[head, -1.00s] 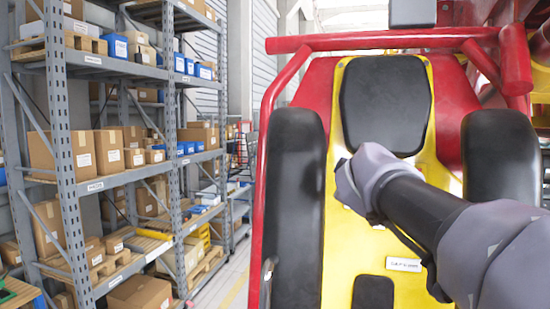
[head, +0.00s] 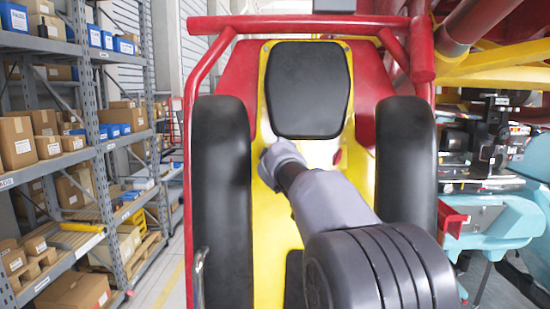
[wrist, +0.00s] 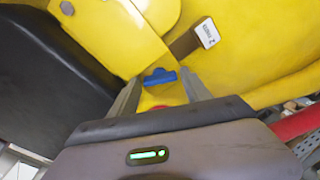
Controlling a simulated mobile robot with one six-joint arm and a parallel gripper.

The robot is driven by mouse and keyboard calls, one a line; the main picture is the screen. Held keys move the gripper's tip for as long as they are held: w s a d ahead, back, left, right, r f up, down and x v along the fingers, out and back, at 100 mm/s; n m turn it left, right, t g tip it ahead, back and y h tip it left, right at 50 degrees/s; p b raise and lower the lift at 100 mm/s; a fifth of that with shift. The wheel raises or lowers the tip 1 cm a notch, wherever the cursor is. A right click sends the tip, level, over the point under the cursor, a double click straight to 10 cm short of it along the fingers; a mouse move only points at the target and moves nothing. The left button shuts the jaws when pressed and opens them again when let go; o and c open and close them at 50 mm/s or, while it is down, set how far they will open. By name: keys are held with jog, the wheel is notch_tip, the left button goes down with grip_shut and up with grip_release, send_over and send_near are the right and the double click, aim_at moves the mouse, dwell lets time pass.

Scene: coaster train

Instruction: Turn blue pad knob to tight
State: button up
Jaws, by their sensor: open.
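The blue knob (wrist: 160,77) shows in the wrist view as a small T-shaped piece against a yellow surface. My gripper (wrist: 161,84) is open, with one finger on each side of the knob's line of sight. I cannot tell whether the fingers touch the knob or how deep they reach. A small red piece (wrist: 161,107) shows between the fingers, nearer the palm. In the head view my arm reaches over the yellow middle of the red and yellow coaster seat (head: 268,225); the gripper and the blue knob are hidden there.
A black headrest pad (head: 308,90) and two black side pads (head: 222,190) (head: 405,160) flank the arm. A red tube frame (head: 290,24) crosses above. A small label block (wrist: 206,33) is near the knob. Shelves with boxes (head: 18,142) stand left; teal machinery (head: 505,225) stands right.

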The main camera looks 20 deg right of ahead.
jog(key=c, duration=1.1)
jog(key=shift+f+m+b, duration=0.1)
jog(key=shift+m+b, duration=0.3)
jog(key=shift+b, duration=0.1)
jog(key=shift+a+m+h+b, duration=0.1)
jog(key=shift+m+h+b, duration=0.25)
jog(key=shift+m+b, duration=2.65)
jog(key=shift+a+m+h+b, duration=0.1)
jog(key=shift+m+h+b, duration=0.25)
jog(key=shift+m+b, duration=2.65)
jog(key=shift+r+m+p, duration=0.25)
jog(key=shift+m+p, duration=0.1)
jog(key=shift+m, duration=0.25)
